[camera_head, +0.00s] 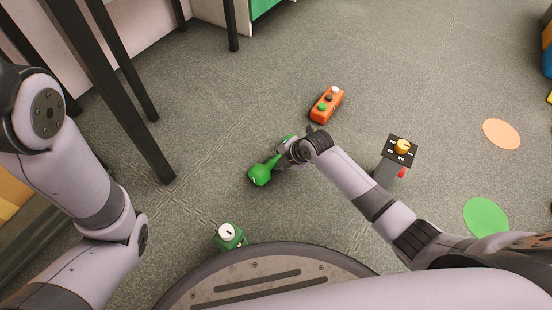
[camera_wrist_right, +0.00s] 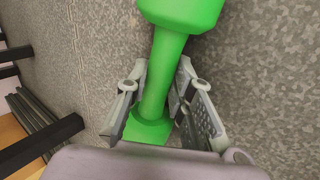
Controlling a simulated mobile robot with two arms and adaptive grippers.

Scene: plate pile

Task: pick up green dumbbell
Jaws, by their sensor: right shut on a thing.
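The green dumbbell (camera_head: 260,175) is at the floor in the middle of the head view, left of my right gripper (camera_head: 284,157). In the right wrist view the dumbbell (camera_wrist_right: 168,62) runs lengthwise between the two fingers of my right gripper (camera_wrist_right: 158,95), which is shut on its handle. One dumbbell head is beyond the fingers and the other is close to the palm, partly hidden. I cannot tell whether the dumbbell touches the floor. My left arm shows at the left of the head view, but its gripper is out of view.
An orange box with buttons (camera_head: 326,105) lies beyond my right gripper. A black-topped device with a yellow knob (camera_head: 402,147) stands to the right. A small green object with a white dial (camera_head: 229,236) is near my base. Dark table legs (camera_head: 130,95) stand at upper left. Orange (camera_head: 501,134) and green (camera_head: 485,217) discs lie right.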

